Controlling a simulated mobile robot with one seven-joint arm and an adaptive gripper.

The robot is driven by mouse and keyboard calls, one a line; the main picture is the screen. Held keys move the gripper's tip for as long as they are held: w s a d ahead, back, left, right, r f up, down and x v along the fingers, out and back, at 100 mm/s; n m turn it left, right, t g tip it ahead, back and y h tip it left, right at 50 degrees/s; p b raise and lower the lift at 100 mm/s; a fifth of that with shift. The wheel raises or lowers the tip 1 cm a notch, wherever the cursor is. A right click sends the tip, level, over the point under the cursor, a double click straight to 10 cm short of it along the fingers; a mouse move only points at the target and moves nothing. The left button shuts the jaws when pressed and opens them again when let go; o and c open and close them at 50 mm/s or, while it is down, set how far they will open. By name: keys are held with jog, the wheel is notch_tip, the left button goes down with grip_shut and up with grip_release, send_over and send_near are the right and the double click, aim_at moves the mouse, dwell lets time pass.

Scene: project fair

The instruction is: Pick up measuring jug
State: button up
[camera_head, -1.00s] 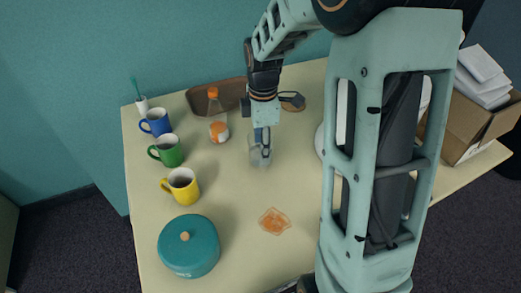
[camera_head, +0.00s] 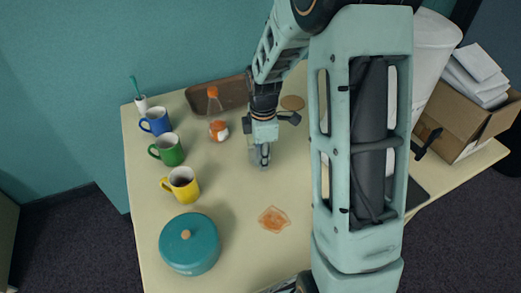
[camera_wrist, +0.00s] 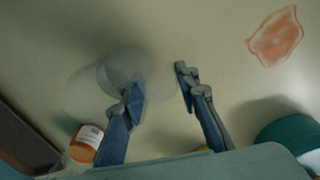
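The measuring jug (camera_head: 255,161) is clear and see-through, standing on the table near its middle; its outline is faint. In the wrist view the jug (camera_wrist: 85,93) shows at left of centre as a pale round outline. My gripper (camera_head: 264,154) is right at the jug, pointing down. In the wrist view the blue-padded fingers of my gripper (camera_wrist: 158,84) are spread apart. The left finger overlaps the jug and the right finger is just past its right side. I cannot tell whether either finger touches the jug.
Blue (camera_head: 156,122), green (camera_head: 168,150) and yellow (camera_head: 183,185) mugs line the left side. An orange-capped bottle (camera_head: 216,118) and brown tray (camera_head: 234,92) are behind. A teal pot (camera_head: 190,246) is at the front left. An orange stain (camera_head: 274,219) lies on clear table (camera_head: 235,200).

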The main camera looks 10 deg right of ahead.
grip_shut()
jog(key=shift+r, duration=0.15)
